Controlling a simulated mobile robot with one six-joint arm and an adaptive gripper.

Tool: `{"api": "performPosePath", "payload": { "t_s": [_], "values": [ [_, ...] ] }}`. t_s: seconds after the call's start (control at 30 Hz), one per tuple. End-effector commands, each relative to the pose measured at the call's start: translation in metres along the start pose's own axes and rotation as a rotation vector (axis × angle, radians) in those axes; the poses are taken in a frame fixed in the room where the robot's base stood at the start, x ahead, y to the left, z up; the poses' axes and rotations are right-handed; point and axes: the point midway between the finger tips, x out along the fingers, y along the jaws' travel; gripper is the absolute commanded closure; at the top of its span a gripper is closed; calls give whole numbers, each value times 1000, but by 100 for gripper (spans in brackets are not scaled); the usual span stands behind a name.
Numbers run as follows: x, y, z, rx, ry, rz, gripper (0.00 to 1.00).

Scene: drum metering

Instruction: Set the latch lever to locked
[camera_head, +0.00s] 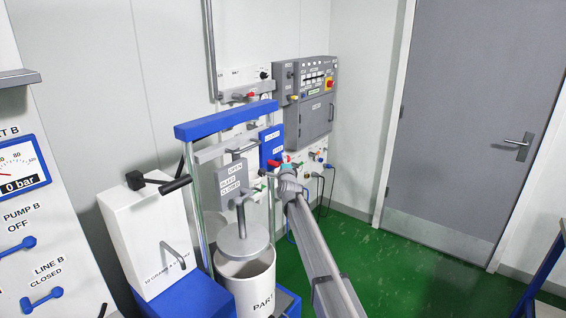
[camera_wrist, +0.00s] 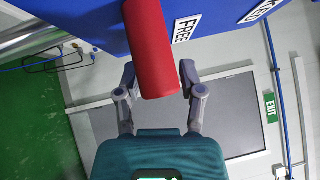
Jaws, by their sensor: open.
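The latch lever is a red rounded handle (camera_wrist: 150,40) on a blue panel (camera_wrist: 225,14) in the wrist view. The panel bears a FREE label (camera_wrist: 186,28) close beside the lever and a partly cut-off label ending in KED (camera_wrist: 262,10) farther right. My gripper (camera_wrist: 158,80) is open, with one finger on each side of the lever's outer end. Contact with the lever cannot be told. In the head view the blue panel (camera_head: 271,147) stands behind the drum press, and my gripper (camera_head: 289,168) is at its lower right, hiding much of the lever.
A press frame with a blue crossbar (camera_head: 226,120) and a white drum (camera_head: 250,285) stand left of my arm. A grey control cabinet (camera_head: 314,115) is on the wall behind. Hanging cables (camera_head: 324,190) are right of my gripper. Green floor (camera_head: 400,265) is clear towards the door (camera_head: 480,110).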

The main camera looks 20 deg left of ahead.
Motion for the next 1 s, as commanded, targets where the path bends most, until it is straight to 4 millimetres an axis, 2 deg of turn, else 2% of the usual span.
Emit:
{"api": "performPosePath", "payload": {
  "t_s": [0.2, 0.5, 1.0],
  "values": [
    [0, 0, 0, 0, 0, 0, 49],
    [0, 0, 0, 0, 0, 0, 100],
    [0, 0, 0, -5, -1, -6, 100]
  ]
}}
